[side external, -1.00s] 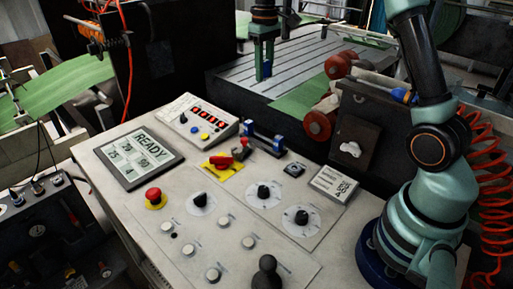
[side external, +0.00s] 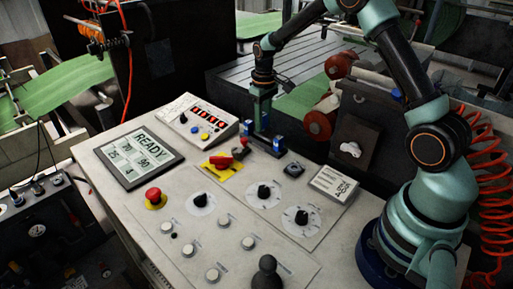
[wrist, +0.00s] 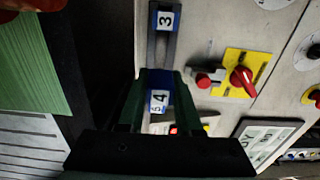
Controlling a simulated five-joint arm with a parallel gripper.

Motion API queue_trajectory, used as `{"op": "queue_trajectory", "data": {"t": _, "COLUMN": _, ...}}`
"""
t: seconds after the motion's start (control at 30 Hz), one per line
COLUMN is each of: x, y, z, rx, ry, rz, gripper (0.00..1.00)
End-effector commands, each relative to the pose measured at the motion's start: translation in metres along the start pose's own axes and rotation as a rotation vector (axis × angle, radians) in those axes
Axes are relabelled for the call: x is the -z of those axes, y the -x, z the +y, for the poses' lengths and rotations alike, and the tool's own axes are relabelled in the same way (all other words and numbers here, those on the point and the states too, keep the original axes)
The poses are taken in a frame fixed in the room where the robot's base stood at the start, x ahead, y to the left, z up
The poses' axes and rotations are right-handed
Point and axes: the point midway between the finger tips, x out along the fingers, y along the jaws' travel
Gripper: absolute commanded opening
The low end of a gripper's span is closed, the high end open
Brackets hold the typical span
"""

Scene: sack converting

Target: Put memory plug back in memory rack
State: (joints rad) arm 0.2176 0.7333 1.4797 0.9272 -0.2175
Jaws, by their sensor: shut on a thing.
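The memory rack (side external: 268,141) is a small dark holder with blue parts at each end, standing on the console behind the yellow switch plate. Its dark rail (wrist: 163,50) runs up the wrist view to a blue-and-white "3" label. A white label with a "4" shows between the fingers. The plug's lower end is hidden, so I cannot tell whether it is seated.
A red rotary switch on a yellow plate (side external: 222,164) lies in front, with a black square button (side external: 294,170) to the right. Red-ended rollers (side external: 320,125) stand behind right.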

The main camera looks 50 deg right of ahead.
Motion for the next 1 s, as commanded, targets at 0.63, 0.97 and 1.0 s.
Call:
{"op": "queue_trajectory", "data": {"t": 0.63, "x": 0.0, "y": -0.038, "z": 0.0, "rx": 0.0, "ry": 0.0, "rz": -0.001, "gripper": 0.0}}
{"op": "queue_trajectory", "data": {"t": 0.97, "x": -0.001, "y": -0.046, "z": 0.0, "rx": 0.0, "ry": 0.0, "rz": -0.002, "gripper": 0.0}}
{"op": "queue_trajectory", "data": {"t": 1.0, "x": -0.001, "y": -0.046, "z": 0.0, "rx": 0.0, "ry": 0.0, "rz": -0.001, "gripper": 0.0}}
